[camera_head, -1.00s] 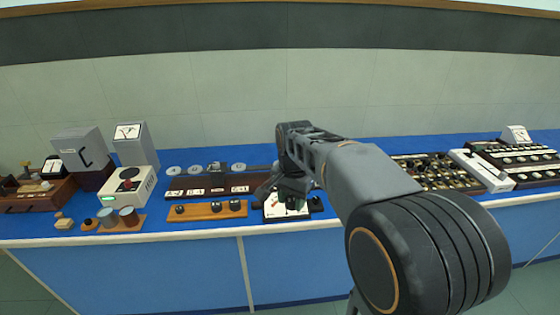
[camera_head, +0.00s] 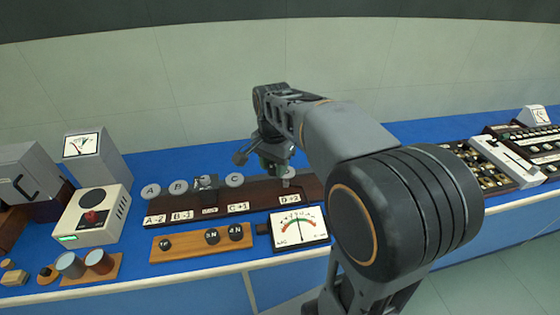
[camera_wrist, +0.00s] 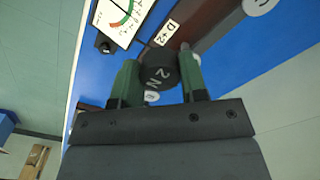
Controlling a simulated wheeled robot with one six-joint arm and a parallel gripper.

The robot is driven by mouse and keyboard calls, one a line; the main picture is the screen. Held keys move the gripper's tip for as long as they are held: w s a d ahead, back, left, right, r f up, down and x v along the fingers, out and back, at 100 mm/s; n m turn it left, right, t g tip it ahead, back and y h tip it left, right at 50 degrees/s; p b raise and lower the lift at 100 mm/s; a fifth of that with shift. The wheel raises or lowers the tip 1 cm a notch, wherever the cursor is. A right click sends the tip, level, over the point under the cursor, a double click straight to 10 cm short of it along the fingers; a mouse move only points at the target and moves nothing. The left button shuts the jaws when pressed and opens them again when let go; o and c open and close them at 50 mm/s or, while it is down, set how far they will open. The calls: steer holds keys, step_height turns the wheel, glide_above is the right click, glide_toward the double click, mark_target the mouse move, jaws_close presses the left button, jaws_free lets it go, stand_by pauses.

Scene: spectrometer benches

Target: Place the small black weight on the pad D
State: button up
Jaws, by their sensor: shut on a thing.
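My gripper (camera_wrist: 160,78) is shut on a small black weight (camera_wrist: 158,66) marked 2N, held between two green fingertips in the wrist view. In the head view my gripper (camera_head: 270,163) is over the right end of the dark bar; the weight cannot be made out clearly there. A pale round pad (camera_wrist: 152,96), apparently pad D, shows partly hidden beside the weight. The D+2 label (camera_wrist: 167,33) is close to the weight and also shows in the head view (camera_head: 289,198). Whether the weight touches anything below cannot be told.
Pads A (camera_head: 150,191), B (camera_head: 178,187) and C (camera_head: 234,180) stand along the dark bar. A wooden rack (camera_head: 185,249) with several black weights and a dial meter (camera_head: 299,228) are in front. A white device (camera_head: 92,217) stands left; keyed instruments (camera_head: 505,160) stand right.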

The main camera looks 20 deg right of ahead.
steer(key=w+d+f+p, duration=0.1)
steer(key=w+d+f, duration=0.1)
steer(key=w+f, duration=0.1)
steer(key=w+d+f+p, duration=0.1)
steer(key=w+d+f, duration=0.2)
steer(key=w, duration=0.1)
steer(key=w+d+f+p, duration=0.1)
steer(key=w+d+f, duration=0.2)
steer(key=shift+w+d, duration=0.2)
steer(key=shift+w, duration=0.1)
steer(key=shift+w+d+f, duration=0.2)
steer(key=shift+f, duration=1.75)
